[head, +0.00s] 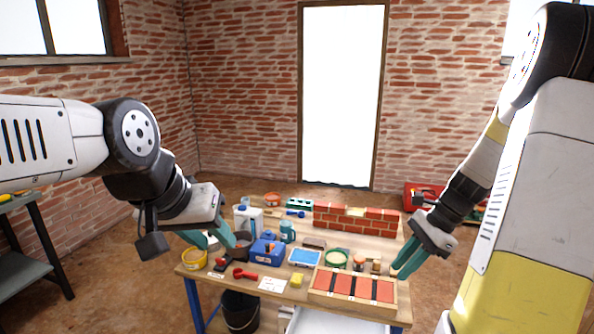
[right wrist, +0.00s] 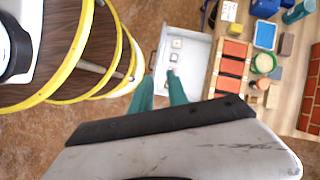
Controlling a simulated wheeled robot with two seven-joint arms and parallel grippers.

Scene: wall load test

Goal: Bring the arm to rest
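My right gripper (head: 402,266) hangs near the right end of the workbench (head: 345,214), with its teal fingers pointing down. In the right wrist view my right gripper (right wrist: 160,84) has its two fingers apart with nothing between them. My left gripper (head: 221,243) is over the left part of the bench, near a dark pot (head: 242,246) and a yellow tub (head: 194,259). Its teal fingers are spread apart and I see nothing held between them.
A small brick wall (head: 335,219) stands at the back of the bench. A tray of red bricks (head: 350,287) lies at the front right. Blue box (head: 267,253), bottles and tools crowd the left. A black bucket (head: 240,310) is below. A white drawer (right wrist: 190,52) shows under my right gripper.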

